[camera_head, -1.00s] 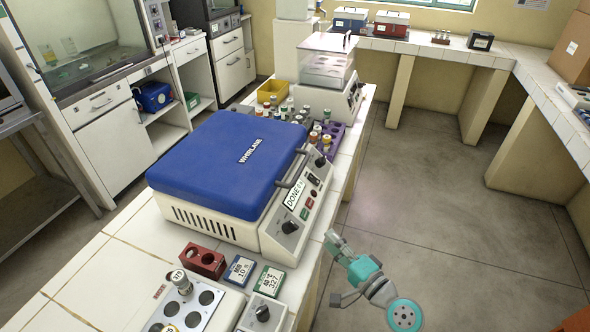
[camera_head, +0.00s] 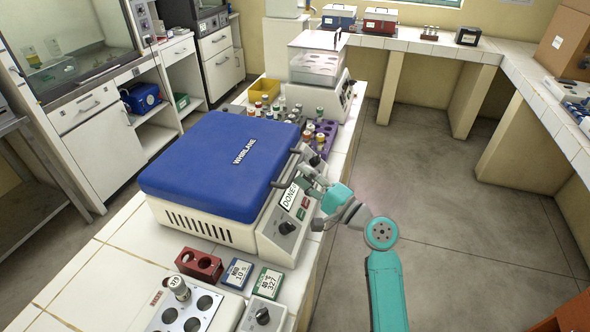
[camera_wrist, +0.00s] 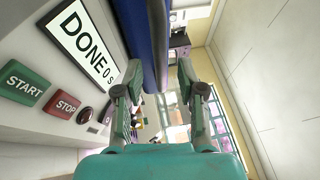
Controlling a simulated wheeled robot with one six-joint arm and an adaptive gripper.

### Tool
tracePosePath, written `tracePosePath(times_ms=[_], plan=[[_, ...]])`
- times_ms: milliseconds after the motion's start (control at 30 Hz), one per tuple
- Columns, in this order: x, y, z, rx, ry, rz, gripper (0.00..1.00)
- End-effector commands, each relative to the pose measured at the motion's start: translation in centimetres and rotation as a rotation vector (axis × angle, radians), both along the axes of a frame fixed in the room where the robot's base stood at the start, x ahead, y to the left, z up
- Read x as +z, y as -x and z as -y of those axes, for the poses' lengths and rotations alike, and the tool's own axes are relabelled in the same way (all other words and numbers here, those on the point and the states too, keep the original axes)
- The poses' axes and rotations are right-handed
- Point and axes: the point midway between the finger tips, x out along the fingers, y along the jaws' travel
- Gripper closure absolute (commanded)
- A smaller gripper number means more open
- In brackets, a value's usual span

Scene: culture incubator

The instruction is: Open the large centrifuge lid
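The large centrifuge (camera_head: 205,222) has a blue lid (camera_head: 215,165), which is down and closed. A dark bar handle (camera_head: 284,170) sits on the lid's right edge, above the control panel. The panel's display (camera_head: 289,197) reads DONE; it shows closer in the wrist view (camera_wrist: 84,42). My gripper (camera_head: 307,168) is at the panel side, close to the handle. In the wrist view my gripper (camera_wrist: 158,80) is open, with its fingers apart and a dark blue edge (camera_wrist: 153,40) ahead between them. I cannot tell whether it touches the handle.
A smaller centrifuge with a clear cover (camera_head: 318,67) and racks of tubes (camera_head: 318,135) stand behind the large one. A red block (camera_head: 198,264), small display boxes (camera_head: 238,273) and a mixer (camera_head: 190,310) stand in front. The floor (camera_head: 440,200) to the right is clear.

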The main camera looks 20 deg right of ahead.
Motion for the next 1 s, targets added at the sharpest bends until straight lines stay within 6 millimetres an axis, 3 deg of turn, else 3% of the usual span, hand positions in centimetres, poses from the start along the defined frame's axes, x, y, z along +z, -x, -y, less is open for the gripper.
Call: tracePosePath(times_ms=[200, 600, 633, 767, 800, 1000], plan=[[0.5, -2.2, -1.4, 0.002, 0.0, 0.0, 0.61], [0.6, -2.8, -1.7, 0.0, 0.0, 0.0, 0.61], [0.6, -2.8, -1.7, 0.0, 0.0, 0.0, 0.63], [0.6, -2.8, -1.7, 0.0, 0.0, 0.0, 0.96], [0.6, -2.8, -1.7, 0.0, 0.0, 0.0, 1.0], [0.6, -2.8, -1.7, 0.0, 0.0, 0.0, 1.0]])
